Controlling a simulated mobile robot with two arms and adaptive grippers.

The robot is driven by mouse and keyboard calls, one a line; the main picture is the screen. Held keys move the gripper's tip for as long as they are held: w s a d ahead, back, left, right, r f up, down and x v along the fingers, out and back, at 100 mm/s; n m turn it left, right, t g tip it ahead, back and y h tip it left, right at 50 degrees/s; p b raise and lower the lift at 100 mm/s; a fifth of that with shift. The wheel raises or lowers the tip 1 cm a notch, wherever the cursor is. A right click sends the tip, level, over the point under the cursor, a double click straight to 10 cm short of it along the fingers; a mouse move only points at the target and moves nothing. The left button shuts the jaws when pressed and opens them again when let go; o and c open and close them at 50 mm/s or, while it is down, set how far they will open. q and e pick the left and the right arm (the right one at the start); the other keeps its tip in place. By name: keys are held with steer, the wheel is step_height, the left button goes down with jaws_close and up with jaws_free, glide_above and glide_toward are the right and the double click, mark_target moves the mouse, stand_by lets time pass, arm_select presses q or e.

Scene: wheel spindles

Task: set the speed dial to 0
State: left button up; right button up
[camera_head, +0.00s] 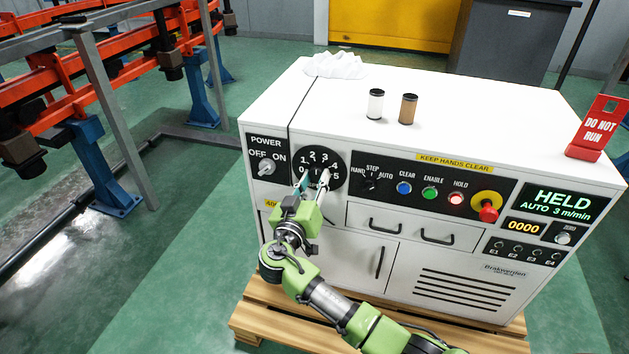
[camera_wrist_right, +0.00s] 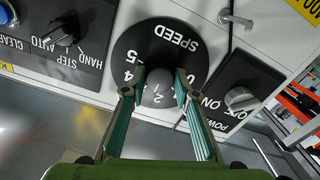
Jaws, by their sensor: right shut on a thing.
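The speed dial (camera_head: 318,164) is a black disc with white numbers 0 to 5 on the left of the white cabinet's front. In the right wrist view the dial (camera_wrist_right: 158,58) appears upside down, with the word SPEED at its top. My right gripper (camera_head: 315,181) is at the dial. In the right wrist view its two fingers (camera_wrist_right: 160,84) are shut on the grey round knob (camera_wrist_right: 159,97), one on each side. The fingers cover part of the scale, and I cannot make out the knob's pointer. The display (camera_head: 562,203) reads HELD, AUTO 3 m/min. My left gripper is not in view.
The power switch (camera_head: 266,168) is left of the dial, and the HAND/STEP/AUTO switch (camera_head: 370,184) is to its right. Farther right are lit buttons and a red emergency stop (camera_head: 488,211). Drawer handles (camera_head: 385,226) stick out below. Two small canisters (camera_head: 375,104) stand on top.

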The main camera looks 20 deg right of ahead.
steer(key=n, duration=0.4)
steer(key=shift+n+p, duration=0.3)
steer(key=shift+n, duration=0.1)
steer(key=n+p, duration=0.1)
steer(key=n, duration=0.3)
steer(key=shift+r+n+p, duration=0.1)
steer(key=shift+n+p, duration=0.2)
steer(key=n+p, duration=0.2)
steer(key=n, duration=0.2)
steer(key=shift+r, duration=0.1)
steer(key=n+p, duration=0.3)
steer(key=n, duration=0.2)
steer(key=shift+n, duration=0.4)
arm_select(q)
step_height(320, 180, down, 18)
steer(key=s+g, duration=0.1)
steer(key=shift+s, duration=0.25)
arm_select(e)
steer(key=shift+n, duration=0.6)
steer(key=o, duration=1.1)
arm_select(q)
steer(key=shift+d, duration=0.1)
arm_select(e)
steer(key=shift+s, duration=0.1)
